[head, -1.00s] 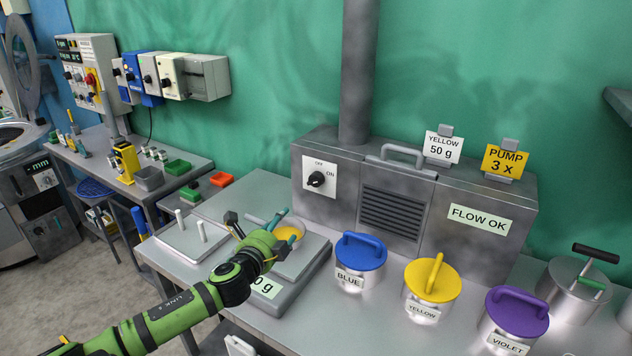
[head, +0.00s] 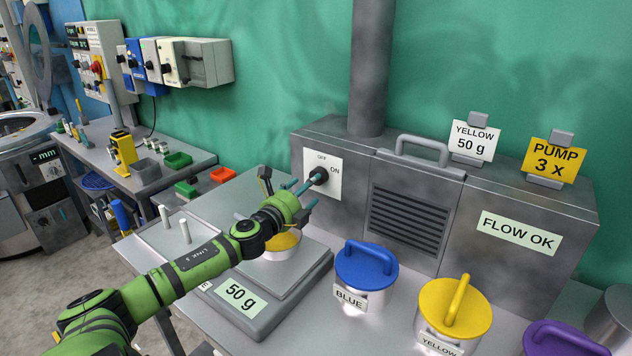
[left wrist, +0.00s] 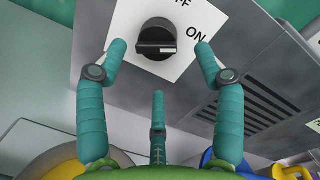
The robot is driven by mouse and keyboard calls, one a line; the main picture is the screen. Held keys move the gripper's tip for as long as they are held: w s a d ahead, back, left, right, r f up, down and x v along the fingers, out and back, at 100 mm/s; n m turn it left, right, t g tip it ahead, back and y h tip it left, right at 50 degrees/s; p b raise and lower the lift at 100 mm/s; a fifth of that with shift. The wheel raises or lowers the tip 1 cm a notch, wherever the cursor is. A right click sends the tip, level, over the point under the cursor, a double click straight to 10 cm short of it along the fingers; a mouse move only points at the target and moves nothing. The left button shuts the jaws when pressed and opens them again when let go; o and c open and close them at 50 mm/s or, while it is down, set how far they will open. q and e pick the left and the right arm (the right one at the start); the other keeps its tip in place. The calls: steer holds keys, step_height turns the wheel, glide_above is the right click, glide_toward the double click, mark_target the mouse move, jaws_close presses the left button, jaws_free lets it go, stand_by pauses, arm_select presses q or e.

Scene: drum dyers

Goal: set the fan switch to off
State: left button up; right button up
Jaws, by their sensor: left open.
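The fan switch is a black rotary knob (head: 319,176) on a white plate marked OFF at the top and ON at the right. The plate is on the front of a grey metal fan box (head: 480,205). In the left wrist view the knob (left wrist: 156,38) has its bar lying roughly level, its right end towards the ON label. My left gripper (head: 305,192) is open in front of the plate, with teal fingers. In the left wrist view two fingertips lie either side of the knob and the third below it; contact cannot be told. My right gripper is out of view.
A scale (head: 268,310) reading 50 g, with a yellow-filled dish on it, stands below my left arm. Blue (head: 366,265), yellow (head: 453,310) and violet (head: 565,340) lidded pots stand to the right. A grey duct (head: 370,70) rises behind the switch.

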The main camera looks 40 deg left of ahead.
arm_select(q)
steer(key=p+x, duration=0.1)
steer(key=x, duration=0.3)
steer(key=shift+w, duration=0.4)
steer(key=shift+c, duration=0.4)
steer(key=c, duration=1)
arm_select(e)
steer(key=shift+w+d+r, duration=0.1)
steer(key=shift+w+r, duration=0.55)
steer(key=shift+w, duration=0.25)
